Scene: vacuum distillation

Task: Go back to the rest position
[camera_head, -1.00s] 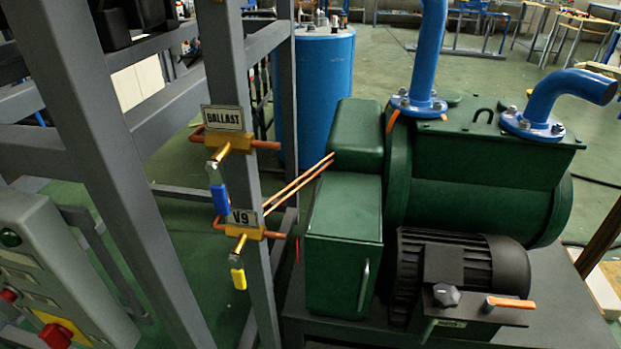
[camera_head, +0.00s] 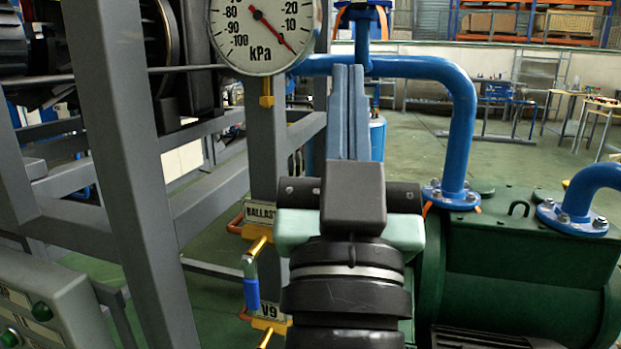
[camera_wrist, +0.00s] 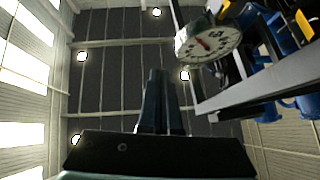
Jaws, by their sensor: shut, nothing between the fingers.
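My gripper (camera_head: 347,75) stands in the middle of the head view with its two blue-grey fingers pointing up and close together. Nothing is held between them. In the wrist view my gripper (camera_wrist: 155,75) points toward the ceiling, fingers together. It is in front of the blue pipe and the frame, right of the gauge (camera_head: 263,35) as seen in the head view. My gripper and wrist hide part of the green pump (camera_head: 530,245) and the right part of the BALLAST label (camera_head: 260,213).
The grey frame (camera_head: 110,150) stands at the left with the BALLAST valve's blue handle (camera_head: 251,293) and the V9 label (camera_head: 269,311). A blue pipe (camera_head: 425,68) runs to the pump. A control panel (camera_head: 55,305) is at lower left. Open floor lies behind the pump.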

